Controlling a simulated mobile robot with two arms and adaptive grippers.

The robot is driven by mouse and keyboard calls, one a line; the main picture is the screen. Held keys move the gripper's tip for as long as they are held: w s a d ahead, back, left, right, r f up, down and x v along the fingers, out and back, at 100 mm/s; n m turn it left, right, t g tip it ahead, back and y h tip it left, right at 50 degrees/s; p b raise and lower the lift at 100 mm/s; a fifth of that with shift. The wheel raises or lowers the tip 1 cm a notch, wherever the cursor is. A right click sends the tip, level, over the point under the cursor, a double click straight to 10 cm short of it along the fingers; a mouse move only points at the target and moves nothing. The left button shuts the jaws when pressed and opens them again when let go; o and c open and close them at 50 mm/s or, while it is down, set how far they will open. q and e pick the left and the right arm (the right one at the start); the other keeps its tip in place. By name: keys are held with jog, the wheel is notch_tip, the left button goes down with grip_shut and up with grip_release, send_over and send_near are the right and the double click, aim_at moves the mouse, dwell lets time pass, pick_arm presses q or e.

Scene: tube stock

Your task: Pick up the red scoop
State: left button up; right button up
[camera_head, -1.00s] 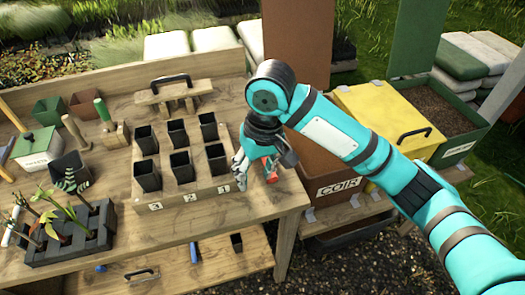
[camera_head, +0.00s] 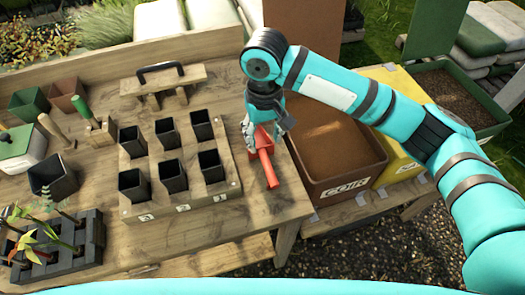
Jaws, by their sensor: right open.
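The red scoop (camera_head: 267,169) lies on the right end of the wooden bench, just right of the pot board. Its handle points toward the front of the bench. My right gripper (camera_head: 262,145) points down over the scoop's back part, with fingers on either side of it. The jaws are open. The gripper hides part of the scoop, and I cannot tell whether the fingers touch it. My left gripper is not in view.
A wooden board (camera_head: 222,188) with several black pots stands close left of the scoop. A bin marked COIR (camera_head: 345,187) is right of the bench edge, beside a yellow bin (camera_head: 397,171). Bare bench top (camera_head: 290,203) lies in front of the scoop.

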aim_at(265, 158)
notch_tip(265, 158, down, 4)
jog(key=shift+d+r, duration=0.1)
jog(key=shift+r, duration=0.05)
notch_tip(265, 158, down, 3)
jog(key=shift+w+p, duration=0.15)
jog(key=shift+p, duration=0.45)
jog(key=f, duration=0.2)
jog(key=f+p, duration=0.1)
jog(key=shift+w+d+f, duration=0.1)
jog(key=shift+w+f, duration=0.1)
jog(key=shift+f, duration=0.6)
jog(key=c, duration=0.9)
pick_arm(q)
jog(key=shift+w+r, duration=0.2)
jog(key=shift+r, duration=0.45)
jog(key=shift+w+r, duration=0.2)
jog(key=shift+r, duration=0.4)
pick_arm(e)
grip_shut()
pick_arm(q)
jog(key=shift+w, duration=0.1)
